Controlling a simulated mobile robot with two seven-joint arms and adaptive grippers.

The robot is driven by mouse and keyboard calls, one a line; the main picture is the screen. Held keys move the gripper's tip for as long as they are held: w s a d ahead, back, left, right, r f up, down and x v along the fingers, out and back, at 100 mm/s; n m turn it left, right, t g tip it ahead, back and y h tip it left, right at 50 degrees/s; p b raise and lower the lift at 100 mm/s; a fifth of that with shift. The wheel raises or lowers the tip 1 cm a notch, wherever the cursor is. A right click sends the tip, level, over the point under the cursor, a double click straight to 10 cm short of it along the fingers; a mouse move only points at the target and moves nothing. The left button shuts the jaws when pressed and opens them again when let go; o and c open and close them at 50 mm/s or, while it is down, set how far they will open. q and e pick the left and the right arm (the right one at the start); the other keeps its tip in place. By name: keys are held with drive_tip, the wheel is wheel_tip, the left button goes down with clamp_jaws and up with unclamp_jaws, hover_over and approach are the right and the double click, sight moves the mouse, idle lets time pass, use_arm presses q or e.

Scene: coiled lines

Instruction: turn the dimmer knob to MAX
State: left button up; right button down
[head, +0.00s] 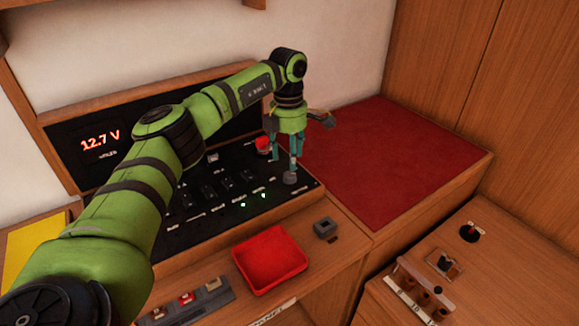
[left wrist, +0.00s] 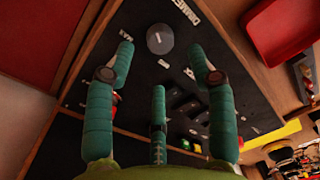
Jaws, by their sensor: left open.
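The grey round dimmer knob (head: 290,178) sits at the right end of the black switch panel (head: 215,225). In the left wrist view the knob (left wrist: 161,40) has a small pale mark on its face. White lettering, including DIMMER (left wrist: 186,12) and MAX (left wrist: 129,33), is beside it. My left gripper (head: 293,163) points down at the knob. In the left wrist view its teal fingers (left wrist: 160,62) are spread open around the knob's position, with visible gaps to it. Contact is not seen. My right gripper is not in view.
A red button (head: 263,143) stands on the panel behind the gripper. A display (head: 101,139) reads 12.7 V. In front are a red tray (head: 243,262), a small grey block (head: 325,229) and a strip of switches (head: 186,299). The red mat (head: 390,160) at right is clear.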

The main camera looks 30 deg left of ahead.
sight(289, 172)
use_arm(q)
wheel_tip(289, 172, up, 7)
drive_tip(key=shift+f, duration=0.15)
drive_tip(key=shift+f, duration=0.1)
idle(0.5)
